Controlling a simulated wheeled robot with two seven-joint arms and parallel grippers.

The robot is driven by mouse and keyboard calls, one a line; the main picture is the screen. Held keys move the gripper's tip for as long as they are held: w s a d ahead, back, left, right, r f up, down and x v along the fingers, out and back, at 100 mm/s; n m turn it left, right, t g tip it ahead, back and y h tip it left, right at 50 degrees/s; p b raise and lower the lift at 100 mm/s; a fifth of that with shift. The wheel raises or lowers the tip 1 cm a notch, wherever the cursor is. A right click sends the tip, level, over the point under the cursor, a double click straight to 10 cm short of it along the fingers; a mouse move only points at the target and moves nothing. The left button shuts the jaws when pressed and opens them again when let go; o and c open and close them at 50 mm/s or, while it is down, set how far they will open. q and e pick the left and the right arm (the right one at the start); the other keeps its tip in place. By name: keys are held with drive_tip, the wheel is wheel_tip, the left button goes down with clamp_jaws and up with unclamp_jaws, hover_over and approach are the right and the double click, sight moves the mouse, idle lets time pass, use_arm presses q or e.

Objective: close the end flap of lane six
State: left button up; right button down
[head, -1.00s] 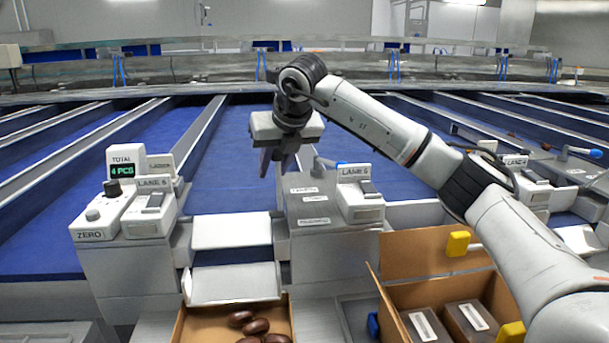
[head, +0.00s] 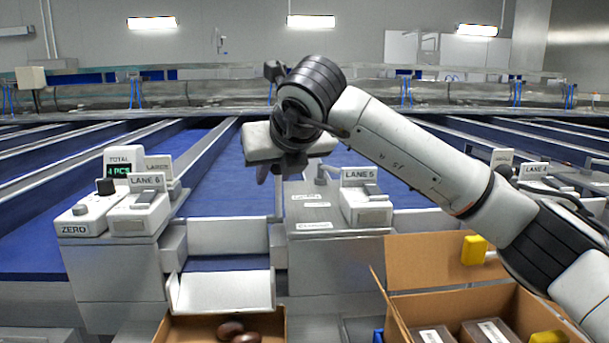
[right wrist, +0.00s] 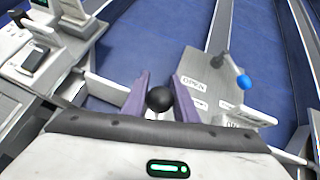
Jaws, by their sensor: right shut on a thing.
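My right gripper (head: 268,174) is over the end of lane six, at the left edge of a light grey block with labels (head: 310,208). In the right wrist view its two purple fingers (right wrist: 160,97) are shut on a round black knob (right wrist: 159,99). What the knob is fixed to is hidden. A pale end panel (head: 222,238) stands across the lane end below my gripper. Blue shows under it, above a white chute (head: 222,292). I cannot tell whether this flap is fully closed. The LANE 6 sign (head: 147,180) stands to the left. My left gripper is out of view.
A lever with a blue knob (right wrist: 244,82) stands right of my fingers, near an OPEN label (right wrist: 195,84). A cardboard box with dates (head: 280,325) sits under the chute. Another box (head: 430,255) holds dark packs at right. A ZERO unit (head: 80,221) is at left.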

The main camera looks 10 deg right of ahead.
drive_tip(key=shift+s+a+r+y, duration=0.1)
drive_tip(key=shift+a+r+y, duration=0.2)
drive_tip(key=shift+r, duration=0.3)
idle(0.6)
drive_tip(key=c, duration=1.8)
unclamp_jaws()
drive_tip(key=shift+c, duration=0.2)
drive_tip(key=o, duration=0.4)
drive_tip(key=shift+s+r, duration=0.1)
drive_tip(key=shift+s, duration=0.2)
drive_tip(key=b+v, duration=0.1)
drive_tip(key=v, duration=0.8)
drive_tip(key=shift+s, duration=0.35)
drive_tip(key=shift+d+r, duration=0.1)
